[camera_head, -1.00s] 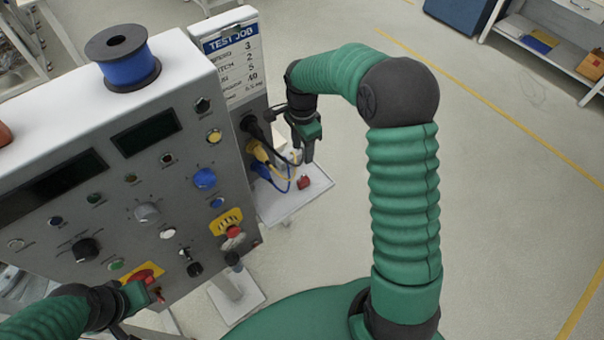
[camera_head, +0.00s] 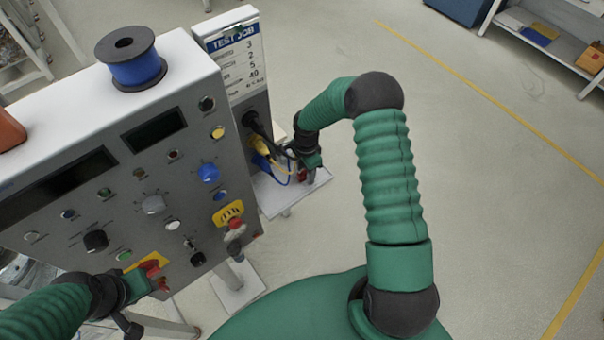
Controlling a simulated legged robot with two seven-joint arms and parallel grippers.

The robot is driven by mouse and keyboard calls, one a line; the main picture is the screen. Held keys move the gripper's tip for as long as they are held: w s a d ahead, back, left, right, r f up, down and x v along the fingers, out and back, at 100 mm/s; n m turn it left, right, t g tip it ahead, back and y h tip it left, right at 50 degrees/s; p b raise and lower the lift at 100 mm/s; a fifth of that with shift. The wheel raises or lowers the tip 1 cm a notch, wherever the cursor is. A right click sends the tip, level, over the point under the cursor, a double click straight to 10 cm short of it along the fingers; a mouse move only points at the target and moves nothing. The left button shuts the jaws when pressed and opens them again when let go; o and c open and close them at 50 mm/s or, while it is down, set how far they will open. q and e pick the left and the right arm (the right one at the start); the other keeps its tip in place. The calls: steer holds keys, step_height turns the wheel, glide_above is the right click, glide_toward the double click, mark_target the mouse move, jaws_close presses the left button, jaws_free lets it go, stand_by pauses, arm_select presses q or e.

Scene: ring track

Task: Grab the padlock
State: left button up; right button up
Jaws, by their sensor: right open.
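The small red padlock (camera_head: 302,175) is on the white side shelf to the right of the control panel, mostly hidden behind my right gripper. My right gripper (camera_head: 310,176) is open, points down and is right at the padlock. I cannot tell whether its fingers are around the padlock or only in front of it. My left gripper (camera_head: 156,277) is at the lower part of the panel, close to a red switch on a yellow plate (camera_head: 150,261). I cannot see whether it is open or shut.
The grey control panel (camera_head: 130,205) with knobs and buttons fills the left. A blue wire spool (camera_head: 131,62) stands on its top. Yellow and blue cables (camera_head: 268,160) hang beside the white shelf (camera_head: 283,198).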

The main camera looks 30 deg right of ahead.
steer(key=shift+d, duration=0.3)
steer(key=c, duration=0.8)
jaws_close()
steer(key=shift+a, duration=0.1)
